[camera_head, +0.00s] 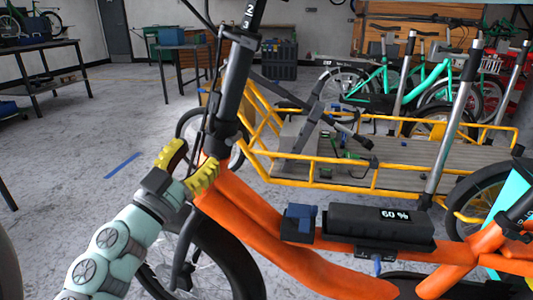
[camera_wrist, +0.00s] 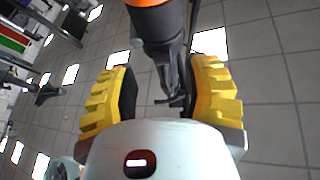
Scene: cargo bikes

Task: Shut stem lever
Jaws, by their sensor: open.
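The orange cargo bike's dark stem (camera_head: 231,95) rises from the front end of its orange frame (camera_head: 285,240). My gripper (camera_head: 188,166), with ridged yellow fingers, is open beside the base of the stem, to its left in the head view. In the wrist view my gripper (camera_wrist: 162,85) has its fingers apart, with the dark stem (camera_wrist: 160,40) showing between and beyond them. A thin dark part, perhaps the stem lever (camera_wrist: 172,102), sticks out low between the fingers. I cannot tell how far the lever stands out, or whether a finger touches it.
A battery box (camera_head: 380,226) showing 60 % sits on the orange frame. A yellow-railed cargo bed (camera_head: 335,180) stands behind, with a teal bike (camera_head: 410,85) farther back. Workbenches (camera_head: 42,80) line the far left. The grey floor at left is mostly clear.

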